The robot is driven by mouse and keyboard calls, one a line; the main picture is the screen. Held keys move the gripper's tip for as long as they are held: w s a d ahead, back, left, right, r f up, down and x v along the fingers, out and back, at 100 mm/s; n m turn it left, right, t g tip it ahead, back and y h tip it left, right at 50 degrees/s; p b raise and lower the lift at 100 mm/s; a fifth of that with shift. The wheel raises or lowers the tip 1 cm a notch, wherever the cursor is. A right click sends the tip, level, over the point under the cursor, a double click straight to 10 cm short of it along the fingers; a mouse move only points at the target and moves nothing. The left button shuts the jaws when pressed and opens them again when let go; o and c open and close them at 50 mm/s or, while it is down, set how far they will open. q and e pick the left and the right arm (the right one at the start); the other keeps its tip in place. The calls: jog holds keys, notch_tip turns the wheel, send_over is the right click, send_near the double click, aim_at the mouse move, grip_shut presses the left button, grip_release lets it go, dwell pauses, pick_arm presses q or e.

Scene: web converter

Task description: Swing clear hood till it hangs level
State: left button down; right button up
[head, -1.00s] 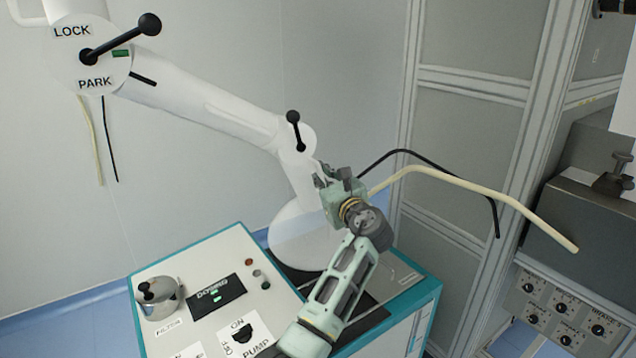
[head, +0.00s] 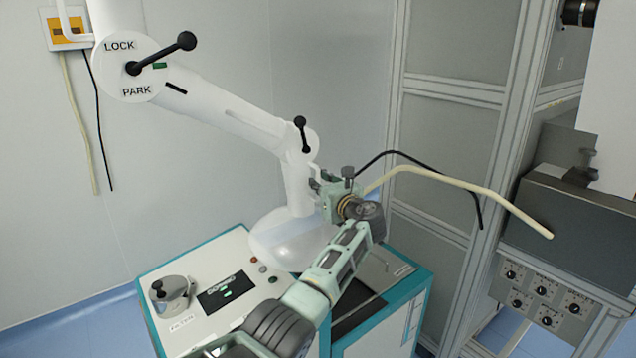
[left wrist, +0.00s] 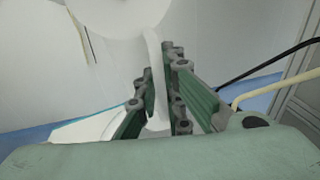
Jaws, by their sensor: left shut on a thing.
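The clear hood (head: 285,243) is a see-through dome at the lower end of the white jointed arm (head: 215,110), low over the teal-edged cabinet. It looks close to level, with its rim tilted only slightly. My left gripper (head: 325,190) is at the white neck above the hood, below the joint with a black lever. In the left wrist view, the fingers of my left gripper (left wrist: 160,95) are shut on either side of a slim white bar (left wrist: 155,75). The bar seems to belong to the hood; its lower end is partly hidden. My right gripper is not in view.
The cabinet top (head: 205,260) carries a metal filter pot (head: 172,294) and a small display (head: 226,289). A LOCK/PARK dial (head: 128,70) is at upper left. A black hose and a cream hose (head: 470,185) arch right. A framed machine stands at right.

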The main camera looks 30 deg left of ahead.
pick_arm(q)
jog(key=c, duration=1.8)
grip_release()
jog(key=shift+a, duration=0.15)
jog(key=shift+c, duration=0.2)
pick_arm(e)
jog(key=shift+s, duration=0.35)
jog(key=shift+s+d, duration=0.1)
pick_arm(q)
jog(key=v, duration=1.2)
